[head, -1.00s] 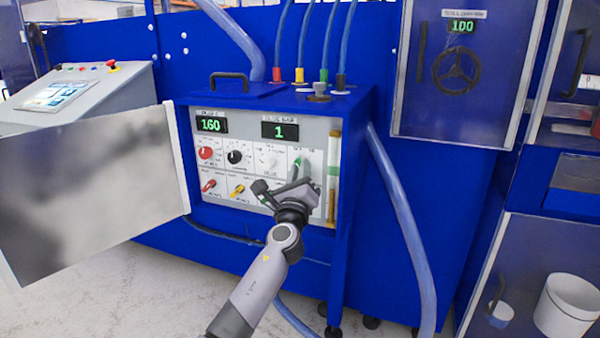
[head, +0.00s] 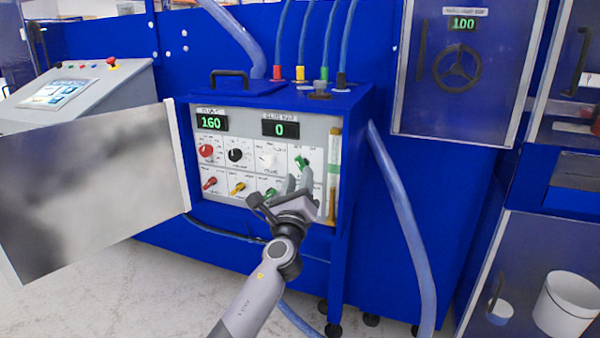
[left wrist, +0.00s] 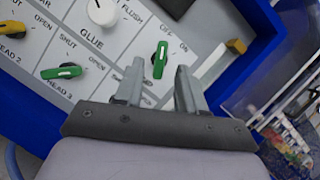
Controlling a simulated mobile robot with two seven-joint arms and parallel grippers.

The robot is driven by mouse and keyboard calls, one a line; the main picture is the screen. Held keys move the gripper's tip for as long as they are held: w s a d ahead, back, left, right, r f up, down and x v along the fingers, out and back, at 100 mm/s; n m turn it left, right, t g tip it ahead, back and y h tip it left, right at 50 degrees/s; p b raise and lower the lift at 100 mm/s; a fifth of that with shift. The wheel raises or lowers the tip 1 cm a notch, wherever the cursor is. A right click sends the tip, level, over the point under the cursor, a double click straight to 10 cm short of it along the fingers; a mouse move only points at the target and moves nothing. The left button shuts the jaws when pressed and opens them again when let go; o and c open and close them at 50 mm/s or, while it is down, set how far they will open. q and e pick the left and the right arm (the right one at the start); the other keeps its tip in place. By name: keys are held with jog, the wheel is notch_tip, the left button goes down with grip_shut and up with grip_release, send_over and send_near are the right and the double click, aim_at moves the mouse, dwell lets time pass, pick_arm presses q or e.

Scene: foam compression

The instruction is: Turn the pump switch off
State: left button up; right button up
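The pump switch appears to be the green knob (head: 301,161) at the upper right of the control panel; it also shows in the left wrist view (left wrist: 160,60), with partly readable OFF and ON labels beside it. Its handle stands near upright in the wrist picture. My left gripper (head: 298,180) is in front of the panel, just below and in front of this knob. My right gripper is not in view.
The panel has red, black, white, yellow and other green knobs, plus displays reading 160 (head: 211,122) and 0 (head: 280,129). An open metal door (head: 90,190) stands left of the panel. A clear tube (head: 333,175) and a blue hose (head: 400,210) are to the right.

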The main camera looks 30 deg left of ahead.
pick_arm(q)
jog(key=shift+v, duration=1.8)
